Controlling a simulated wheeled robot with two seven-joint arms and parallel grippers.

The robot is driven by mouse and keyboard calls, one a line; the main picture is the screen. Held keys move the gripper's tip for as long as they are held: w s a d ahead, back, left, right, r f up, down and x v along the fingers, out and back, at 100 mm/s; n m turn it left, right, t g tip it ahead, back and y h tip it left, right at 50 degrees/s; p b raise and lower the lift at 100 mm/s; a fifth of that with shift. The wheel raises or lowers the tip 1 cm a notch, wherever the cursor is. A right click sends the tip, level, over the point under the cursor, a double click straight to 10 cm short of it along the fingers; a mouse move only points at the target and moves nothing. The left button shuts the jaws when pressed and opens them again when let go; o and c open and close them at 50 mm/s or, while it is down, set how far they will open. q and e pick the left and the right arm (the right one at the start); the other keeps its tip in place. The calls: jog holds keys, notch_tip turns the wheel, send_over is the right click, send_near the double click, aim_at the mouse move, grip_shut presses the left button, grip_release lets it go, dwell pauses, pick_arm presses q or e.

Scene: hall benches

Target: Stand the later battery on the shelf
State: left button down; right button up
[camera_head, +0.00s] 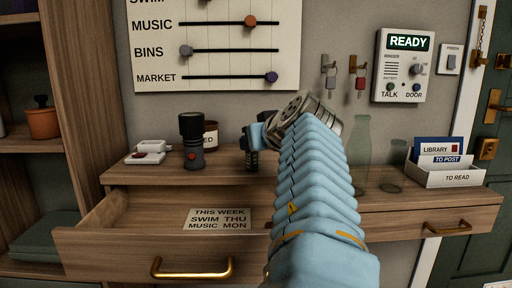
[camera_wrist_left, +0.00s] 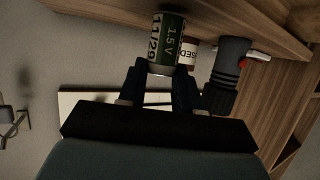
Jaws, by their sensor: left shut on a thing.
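A battery (camera_wrist_left: 166,45) with a green label reading 1.5 V and 11/29 is between the fingers of my left gripper (camera_wrist_left: 160,68) in the left wrist view. The gripper is shut on it. In the head view my left gripper (camera_head: 251,145) is just above the wooden shelf (camera_head: 230,176), right of the jar; the battery is not clearly seen there, and I cannot tell whether it touches the shelf. My right gripper is not in view. No second battery shows clearly.
A dark flashlight (camera_head: 193,142) stands beside a brown jar (camera_head: 211,136), with a white item (camera_head: 148,152) to their left. An open drawer (camera_head: 150,243) juts out below. Glass vessels (camera_head: 361,150) and a letter tray (camera_head: 445,180) stand to the right.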

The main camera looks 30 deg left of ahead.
pick_arm(q)
jog(key=shift+f, duration=0.3)
jog(key=shift+f, duration=0.15)
jog(key=c, duration=0.8)
grip_release()
jog(key=shift+r, duration=0.35)
jog(key=v, duration=1.2)
jog(key=shift+s+p, duration=0.1)
jog(key=shift+p, duration=0.2)
